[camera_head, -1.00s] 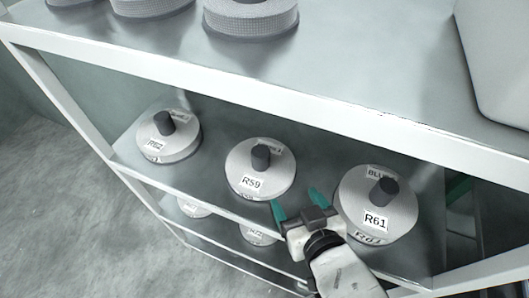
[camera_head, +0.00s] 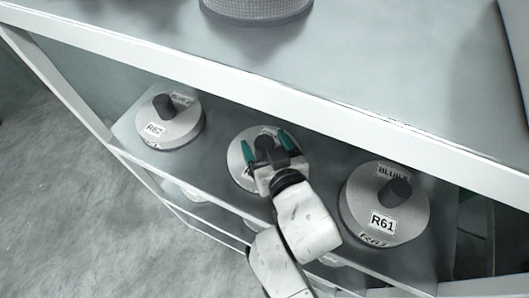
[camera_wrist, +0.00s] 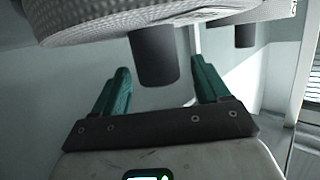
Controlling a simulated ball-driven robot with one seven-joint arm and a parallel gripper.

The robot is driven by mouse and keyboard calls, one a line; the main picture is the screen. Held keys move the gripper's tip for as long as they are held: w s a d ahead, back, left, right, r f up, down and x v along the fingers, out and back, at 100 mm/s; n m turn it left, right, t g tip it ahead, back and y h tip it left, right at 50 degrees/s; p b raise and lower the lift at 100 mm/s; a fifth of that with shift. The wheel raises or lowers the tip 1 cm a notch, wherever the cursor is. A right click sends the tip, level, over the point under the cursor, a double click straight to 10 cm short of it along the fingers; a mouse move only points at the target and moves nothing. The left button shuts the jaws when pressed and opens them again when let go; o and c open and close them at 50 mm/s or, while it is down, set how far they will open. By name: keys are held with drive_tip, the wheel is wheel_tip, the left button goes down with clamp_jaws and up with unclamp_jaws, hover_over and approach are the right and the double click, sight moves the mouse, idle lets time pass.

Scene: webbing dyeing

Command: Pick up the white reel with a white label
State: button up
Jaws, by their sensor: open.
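The middle reel (camera_head: 238,165), pale with a dark upright knob, lies on the middle shelf; its white label, which read R59 earlier, is mostly hidden behind my gripper. My gripper (camera_head: 266,144) is open, with its green fingers over this reel, one on each side of the knob. In the wrist view, the reel (camera_wrist: 120,22) fills the top, and its dark knob (camera_wrist: 154,58) stands between the open fingers. Contact cannot be told. Two similar pale reels with white labels flank it: R62 (camera_head: 180,128) at left and R61 (camera_head: 400,215) at right.
The upper shelf (camera_head: 200,75) has a thick white front edge and overhangs the reels closely; a grey reel (camera_head: 257,8) sits on it. Lower shelves with partly hidden reels (camera_head: 187,192) lie below. Open floor (camera_head: 70,180) is at left.

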drive_tip(key=shift+x, duration=1.4)
clamp_jaws()
